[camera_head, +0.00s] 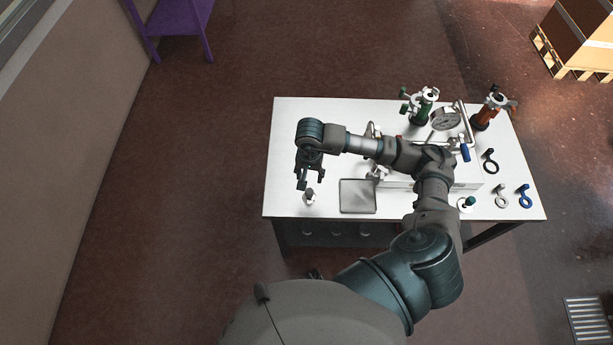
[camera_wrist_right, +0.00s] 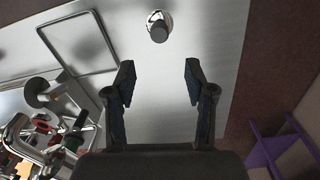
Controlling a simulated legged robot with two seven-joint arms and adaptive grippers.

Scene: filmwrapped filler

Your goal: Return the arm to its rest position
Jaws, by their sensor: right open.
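My right arm reaches from the lower right over the white table (camera_head: 285,190) and bends back to the left. My right gripper (camera_head: 303,187) points down over the table's left part, and its fingers are apart and empty. The fingers (camera_wrist_right: 157,78) also show open in the right wrist view, with nothing between them. A small silver and dark upright part (camera_head: 310,197) stands on the table just beyond the fingertips. It also shows in the right wrist view (camera_wrist_right: 158,27), apart from the fingers. My left gripper is not in view.
A grey square tray (camera_head: 357,197) lies right of the gripper. My forearm hides part of the middle. The table's left end is clear.

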